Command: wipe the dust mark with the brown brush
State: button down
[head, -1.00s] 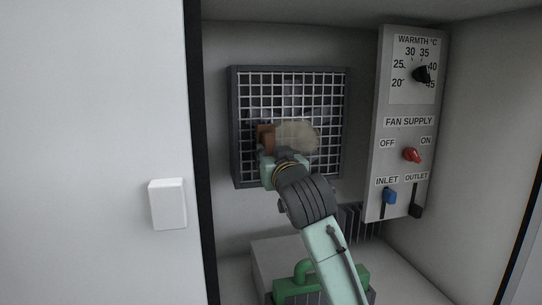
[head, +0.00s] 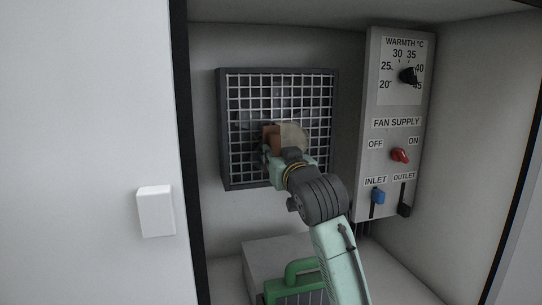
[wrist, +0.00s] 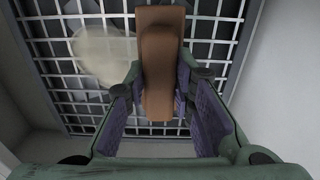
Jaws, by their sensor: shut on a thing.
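The brown brush (head: 270,139) is held in my gripper (head: 277,157) in front of the wire grille (head: 224,130) on the back wall. In the wrist view the brush (wrist: 163,45) stands between the two fingers of my gripper (wrist: 160,85). The dust mark (head: 295,135) is a pale tan blotch on the grille, just right of the brush in the head view. In the wrist view the dust mark (wrist: 103,55) lies left of the brush. I cannot tell whether the brush touches the grille. My wrist may hide part of the mark.
A control panel (head: 368,145) with a black dial (head: 408,76), a red switch (head: 400,155), a blue inlet slider (head: 378,196) and a black outlet slider (head: 404,209) stands at right. A green-handled thing (head: 302,268) is below. A white door (head: 90,110) is at left.

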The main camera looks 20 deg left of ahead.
jog(key=shift+w+d+r+p, duration=0.75)
jog(key=shift+w+d+r, duration=0.3)
jog(key=shift+w+d, duration=3.4)
jog(key=shift+s+a+r, duration=0.95)
jog(key=shift+s+a, duration=4.55)
jog(key=shift+a, duration=0.75)
jog(key=w+d, duration=0.7)
jog(key=d, duration=0.4)
jog(key=shift+w+d, duration=0.15)
jog(key=shift+w, duration=0.2)
